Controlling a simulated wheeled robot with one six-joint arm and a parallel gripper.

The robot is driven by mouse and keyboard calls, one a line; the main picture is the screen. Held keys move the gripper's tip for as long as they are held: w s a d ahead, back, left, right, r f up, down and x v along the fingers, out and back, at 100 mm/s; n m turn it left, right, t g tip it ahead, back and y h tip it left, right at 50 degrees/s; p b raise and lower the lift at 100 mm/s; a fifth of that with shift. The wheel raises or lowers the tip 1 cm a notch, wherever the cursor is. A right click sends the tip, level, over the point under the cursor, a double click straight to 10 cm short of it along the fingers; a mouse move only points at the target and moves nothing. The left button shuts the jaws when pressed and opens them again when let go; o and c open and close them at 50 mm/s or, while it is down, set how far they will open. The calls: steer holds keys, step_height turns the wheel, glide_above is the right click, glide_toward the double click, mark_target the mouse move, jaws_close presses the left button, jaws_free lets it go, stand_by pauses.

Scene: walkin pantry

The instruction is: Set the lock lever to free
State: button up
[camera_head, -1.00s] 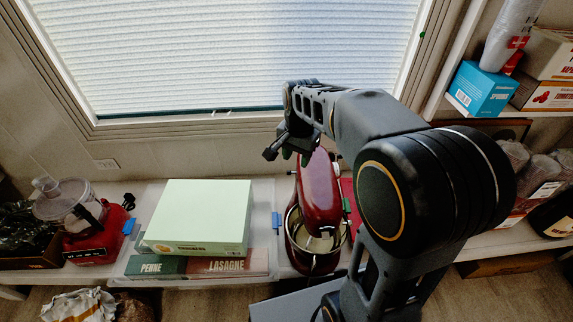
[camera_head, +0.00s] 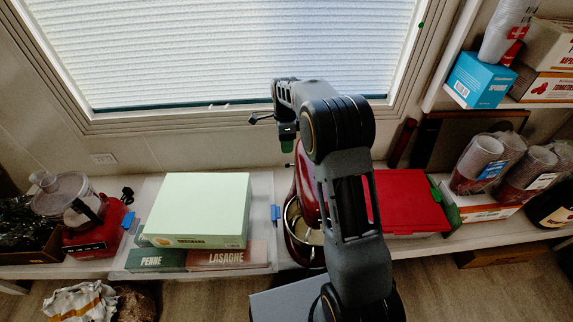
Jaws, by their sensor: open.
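The red stand mixer (camera_head: 307,205) stands on the counter below the window, with its metal bowl (camera_head: 294,222) at the front. My arm hides much of its right side. A small dark nub sticks out at the left of the mixer head, but I cannot tell if it is the lock lever. The lever's setting cannot be read. My gripper (camera_head: 272,132) is open and empty. It appears above the back end of the mixer, in front of the window sill. I see no contact with the mixer.
A pale green box (camera_head: 203,205) lies on pasta boxes in a clear tray (camera_head: 260,253) left of the mixer. A red box (camera_head: 405,195) lies to the right. Wrapped cups (camera_head: 478,160) stand further right. A red food processor (camera_head: 95,232) stands at far left.

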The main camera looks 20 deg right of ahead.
mark_target(287, 164)
steer(key=f, duration=0.2)
steer(key=s+f+b, duration=0.1)
steer(key=f, duration=0.2)
steer(key=f+b, duration=0.1)
steer(key=f, duration=0.1)
steer(key=shift+s+f, duration=0.15)
steer(key=shift+f, duration=0.25)
jaws_close()
